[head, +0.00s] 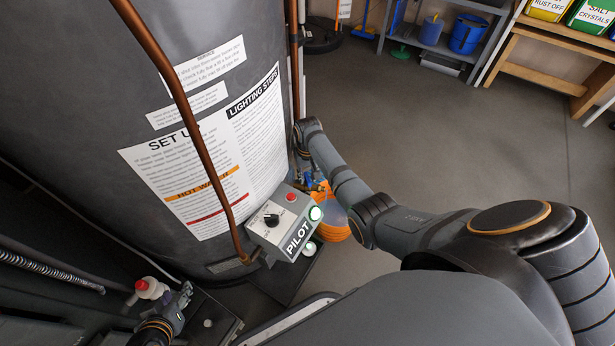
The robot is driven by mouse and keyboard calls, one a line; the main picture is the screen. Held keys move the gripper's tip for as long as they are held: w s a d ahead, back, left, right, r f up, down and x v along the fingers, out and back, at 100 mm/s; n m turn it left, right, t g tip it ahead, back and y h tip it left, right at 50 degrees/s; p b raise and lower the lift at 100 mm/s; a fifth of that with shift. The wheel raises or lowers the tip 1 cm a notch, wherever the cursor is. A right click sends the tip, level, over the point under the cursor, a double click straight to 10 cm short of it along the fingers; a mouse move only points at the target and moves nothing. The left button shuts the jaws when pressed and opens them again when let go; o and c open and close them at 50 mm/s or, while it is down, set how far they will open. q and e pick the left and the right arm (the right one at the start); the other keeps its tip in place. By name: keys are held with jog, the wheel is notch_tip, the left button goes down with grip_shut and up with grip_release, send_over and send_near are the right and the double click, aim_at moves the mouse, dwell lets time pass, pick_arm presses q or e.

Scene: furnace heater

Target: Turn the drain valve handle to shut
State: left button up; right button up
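The drain valve (319,186), small with brass and blue parts, sits low at the right side of the grey heater tank (80,90), behind the pilot control box. My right arm reaches across to it from the right. Its wrist is bent down beside the tank, and my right gripper is mostly hidden there, so its fingers and any contact with the handle cannot be made out. The handle's angle is too small to tell. My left gripper (183,297) is at the lower left, apparently open and empty, beside a white fitting with a red cap (148,288).
The grey pilot box (285,222) with a black knob and red button juts from the tank. An orange coil or bucket (331,222) stands on the floor below the valve. A copper pipe (185,105) crosses the tank front. Shelves (440,45) stand far back; the floor between is clear.

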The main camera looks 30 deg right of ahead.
grip_shut()
jog(key=shift+r+m+p, duration=0.15)
jog(key=shift+m+p, duration=0.7)
jog(key=shift+m, duration=0.05)
jog(key=shift+m+p, duration=0.5)
jog(key=shift+m, duration=0.2)
jog(key=shift+f+m, duration=0.2)
jog(key=shift+m, duration=0.5)
jog(key=shift+o, duration=2.3)
grip_release()
